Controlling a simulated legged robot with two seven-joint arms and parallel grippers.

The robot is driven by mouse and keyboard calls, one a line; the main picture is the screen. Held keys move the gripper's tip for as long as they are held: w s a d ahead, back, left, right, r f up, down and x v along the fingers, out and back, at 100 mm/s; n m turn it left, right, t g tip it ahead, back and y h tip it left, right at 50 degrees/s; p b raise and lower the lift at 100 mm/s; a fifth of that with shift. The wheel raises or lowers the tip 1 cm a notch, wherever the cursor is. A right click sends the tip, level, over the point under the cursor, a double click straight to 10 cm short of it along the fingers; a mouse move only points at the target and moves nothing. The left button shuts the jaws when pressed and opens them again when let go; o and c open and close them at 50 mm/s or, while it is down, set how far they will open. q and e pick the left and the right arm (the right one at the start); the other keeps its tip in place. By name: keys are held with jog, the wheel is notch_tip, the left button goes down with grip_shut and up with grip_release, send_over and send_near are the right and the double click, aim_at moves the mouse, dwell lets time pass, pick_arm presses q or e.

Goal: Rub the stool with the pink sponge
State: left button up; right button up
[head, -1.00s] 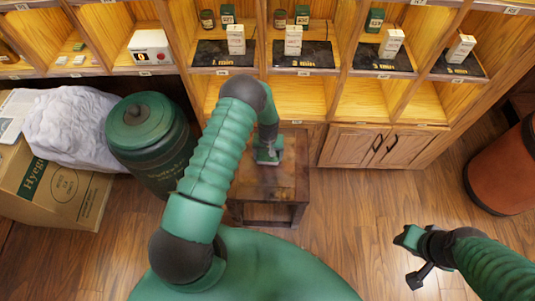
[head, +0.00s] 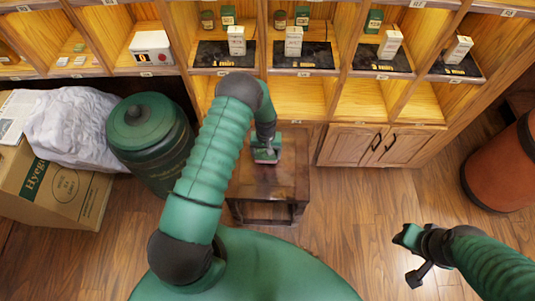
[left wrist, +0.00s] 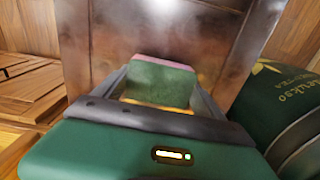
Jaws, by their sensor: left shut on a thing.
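The stool (head: 262,185) is a square, dark brown wooden one standing on the floor in front of the shelves. Its worn, shiny top (left wrist: 115,45) fills the middle of the left wrist view. My left gripper (head: 266,154) is over the far part of the stool top. It is shut on the sponge (left wrist: 160,82), which shows a green face with a thin pink edge between the fingers. The sponge's underside is hidden, so I cannot tell if it touches the wood. My right gripper (head: 411,258) is open and empty over the floor at the right.
A dark green canister (head: 150,140) stands left of the stool, beside a cardboard box (head: 50,190) and a white sack (head: 75,125). Wooden shelves with small boxes and a cabinet (head: 368,146) are behind. A red-brown drum (head: 502,170) stands at the right.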

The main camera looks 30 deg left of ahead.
pick_arm(q)
jog(key=shift+a+r, duration=0.2)
jog(key=shift+r, duration=0.3)
jog(key=shift+r+p, duration=0.35)
jog(key=shift+p, duration=0.15)
jog(key=r+p, duration=0.1)
jog(key=d+r, duration=0.1)
jog(key=shift+r+p, duration=0.35)
jog(key=shift+r, duration=0.05)
jog(key=shift+r+p, duration=0.35)
jog(key=shift+r, duration=0.2)
jog(key=shift+a+f, duration=0.1)
jog(key=shift+a, duration=0.2)
pick_arm(e)
jog(key=shift+a+r, duration=0.15)
jog(key=shift+r, duration=0.85)
jog(key=shift+a+r, duration=0.1)
jog(key=shift+r, duration=0.9)
